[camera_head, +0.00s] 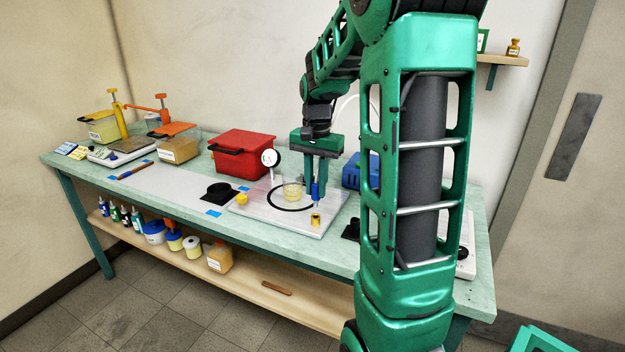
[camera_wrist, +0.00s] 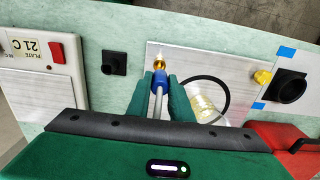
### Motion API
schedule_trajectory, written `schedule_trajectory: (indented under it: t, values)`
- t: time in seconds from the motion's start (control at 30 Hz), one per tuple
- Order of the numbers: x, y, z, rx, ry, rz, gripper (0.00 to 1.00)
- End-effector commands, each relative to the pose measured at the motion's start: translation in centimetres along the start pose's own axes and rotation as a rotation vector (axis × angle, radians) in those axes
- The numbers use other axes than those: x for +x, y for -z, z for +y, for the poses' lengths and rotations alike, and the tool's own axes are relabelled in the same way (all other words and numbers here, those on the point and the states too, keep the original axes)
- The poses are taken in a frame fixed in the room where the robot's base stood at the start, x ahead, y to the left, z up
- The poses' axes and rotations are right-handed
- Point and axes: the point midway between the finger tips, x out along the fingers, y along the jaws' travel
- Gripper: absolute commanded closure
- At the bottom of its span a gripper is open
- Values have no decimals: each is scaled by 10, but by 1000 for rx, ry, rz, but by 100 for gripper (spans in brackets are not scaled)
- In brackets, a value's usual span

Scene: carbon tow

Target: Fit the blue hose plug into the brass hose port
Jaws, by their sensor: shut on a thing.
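My gripper (camera_head: 317,178) is shut on the blue hose plug (camera_head: 315,192), which points down, roughly upright. The brass hose port (camera_head: 316,219) stands near the front edge of a pale metal plate (camera_head: 270,220). In the head view the plug's lower end is a little above the port, with a small gap visible. In the wrist view the plug (camera_wrist: 160,80) sits between the green fingertips (camera_wrist: 161,88). The port (camera_wrist: 159,61) shows just beyond the plug there, and its lower part is hidden. A pale hose (camera_wrist: 156,104) runs back from the plug.
A clear round dish (camera_head: 293,191), black ring (camera_head: 272,198) and dial gauge (camera_head: 270,158) are on the plate beside my gripper. A red box (camera_head: 242,153) stands behind left, and a blue item (camera_head: 352,172) behind right. A black socket (camera_wrist: 113,62) lies left in the wrist view.

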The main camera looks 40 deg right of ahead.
Motion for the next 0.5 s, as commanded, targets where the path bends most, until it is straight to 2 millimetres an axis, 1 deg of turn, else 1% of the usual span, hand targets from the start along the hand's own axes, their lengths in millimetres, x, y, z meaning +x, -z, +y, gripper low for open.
schedule_trajectory:
  t: [0.1,0.2,0.5]
  values:
    - [10,0,0,0,-2,-3,100]
    - [16,0,0,0,-1,-1,100]
    - [22,0,0,0,0,-1,100]
